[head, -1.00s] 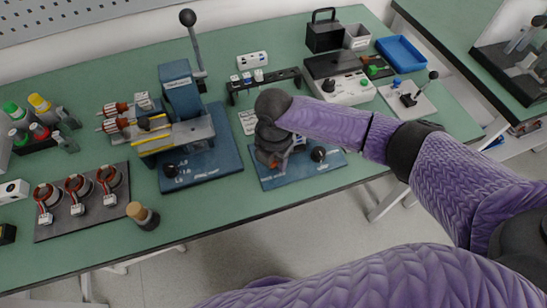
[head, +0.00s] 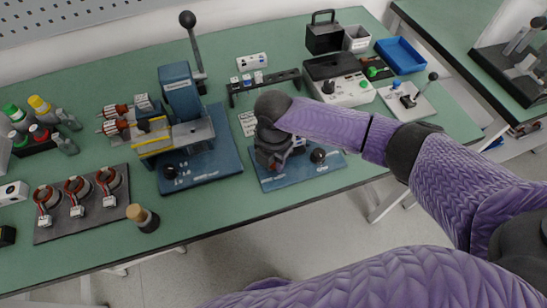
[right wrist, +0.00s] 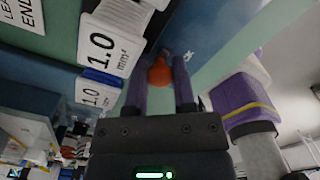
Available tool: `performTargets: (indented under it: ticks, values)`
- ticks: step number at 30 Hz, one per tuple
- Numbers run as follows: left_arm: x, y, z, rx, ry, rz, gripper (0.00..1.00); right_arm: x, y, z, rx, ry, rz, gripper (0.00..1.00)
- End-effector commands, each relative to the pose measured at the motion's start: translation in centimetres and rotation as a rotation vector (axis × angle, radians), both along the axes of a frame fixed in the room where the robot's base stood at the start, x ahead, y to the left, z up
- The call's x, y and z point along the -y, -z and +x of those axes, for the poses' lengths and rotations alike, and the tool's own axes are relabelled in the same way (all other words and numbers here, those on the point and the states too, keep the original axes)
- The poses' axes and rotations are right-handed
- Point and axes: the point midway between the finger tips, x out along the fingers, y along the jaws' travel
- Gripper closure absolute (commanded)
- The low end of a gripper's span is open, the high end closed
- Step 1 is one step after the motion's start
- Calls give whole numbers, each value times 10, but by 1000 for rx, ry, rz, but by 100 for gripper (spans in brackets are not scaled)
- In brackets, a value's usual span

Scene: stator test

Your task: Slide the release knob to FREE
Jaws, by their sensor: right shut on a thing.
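In the right wrist view an orange-red knob (right wrist: 160,73) sits between the fingertips of my right gripper (right wrist: 161,78), which is shut on it. I take it to be the release knob; no FREE marking is readable. In the head view my right gripper (head: 270,160) points down over the left part of a small blue base plate (head: 300,173), and hides the knob there. A black round knob (head: 318,155) stands on the same plate, to the right of the gripper. My left gripper is in neither current view.
A lever press (head: 182,95) on a blue base stands left of the plate. A dark rack (head: 264,84) is behind it, and a white control box (head: 345,91) is behind right. Labels marked 1.0 (right wrist: 108,48) are close to the fingers.

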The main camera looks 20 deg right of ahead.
Motion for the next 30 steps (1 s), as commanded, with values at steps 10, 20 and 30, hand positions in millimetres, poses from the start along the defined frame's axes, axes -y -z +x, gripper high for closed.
performTargets:
  ticks: [10,20,30]
  values:
    - [0,0,0,0,0,0,41,0,0,0,-1,0,-1,100]
    - [0,0,0,0,0,0,41,0,0,0,-1,0,-1,100]
    - [0,-8,1,3,1,-1,41,-25,-1,-1,-1,-1,2,100]
